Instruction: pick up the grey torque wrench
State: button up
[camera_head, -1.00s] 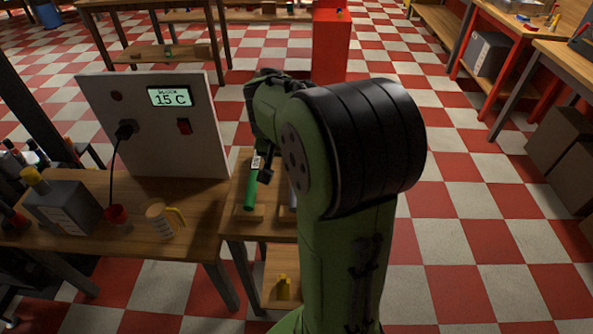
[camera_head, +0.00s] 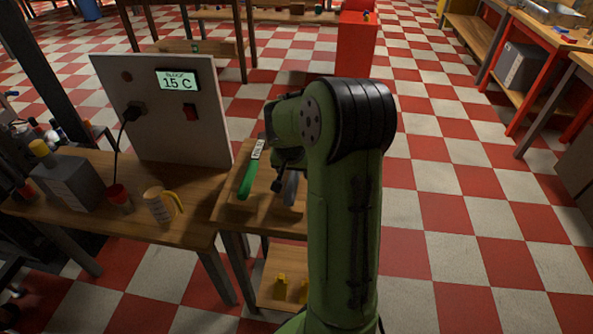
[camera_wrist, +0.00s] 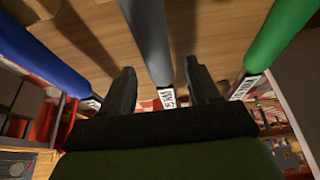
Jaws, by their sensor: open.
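In the wrist view the grey torque wrench (camera_wrist: 149,38) runs down the middle, its label end passing between the two fingers of my open gripper (camera_wrist: 158,85). I cannot tell whether the fingers touch it. A green wrench (camera_wrist: 278,36) lies to its right and a blue one (camera_wrist: 45,60) to its left, both outside the fingers. In the head view the grey wrench (camera_head: 291,188) shows beside my arm on the small wooden table, with the green wrench (camera_head: 247,178) to its left. My gripper (camera_head: 278,185) is partly hidden there, and the blue wrench is hidden.
A panel reading 15 C (camera_head: 165,110) stands on the left bench (camera_head: 90,212). A grey bottle (camera_head: 70,182), a red-lidded jar (camera_head: 119,198) and a yellow-handled mug (camera_head: 160,205) stand before it. Yellow items (camera_head: 281,288) sit on the lower shelf.

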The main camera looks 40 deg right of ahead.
jog(key=x, duration=0.3)
jog(key=shift+b, duration=0.3)
jog(key=shift+c, duration=0.4)
grip_shut()
jog(key=shift+r, duration=0.15)
